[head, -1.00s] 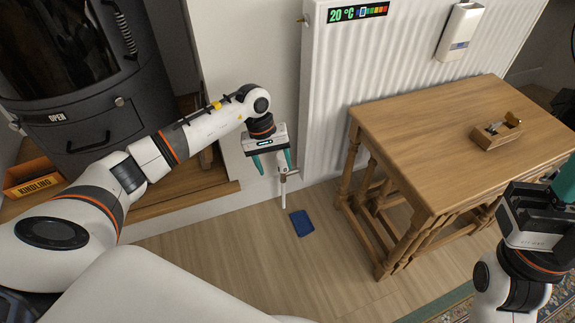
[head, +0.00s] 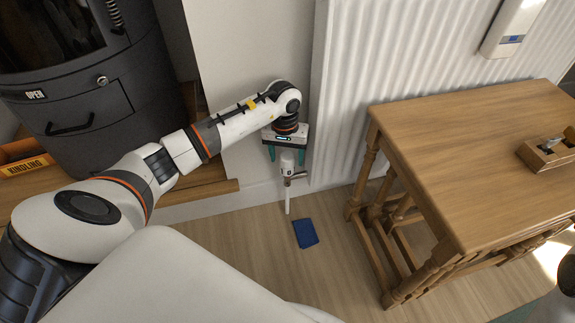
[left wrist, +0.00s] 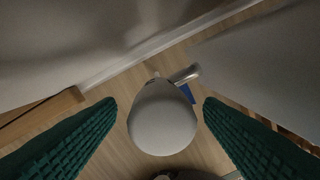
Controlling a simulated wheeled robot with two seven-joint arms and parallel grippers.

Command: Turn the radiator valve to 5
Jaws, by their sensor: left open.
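The radiator valve (head: 288,164) has a white head on a pipe that rises from the floor at the radiator's lower left corner. My left gripper (head: 287,158) points down over it with its teal fingers open, one on each side of the head. In the left wrist view, the rounded pale valve head (left wrist: 162,120) sits between the two green fingers (left wrist: 160,112), with a visible gap on both sides. The numbers on the valve are too small or hidden to read.
The white ribbed radiator (head: 350,95) stands right of the valve. A wooden table (head: 470,150) is in front of it, with a wooden block-like tool (head: 550,150) on top. A blue item (head: 305,233) lies on the floor. A dark stove (head: 75,120) is at left.

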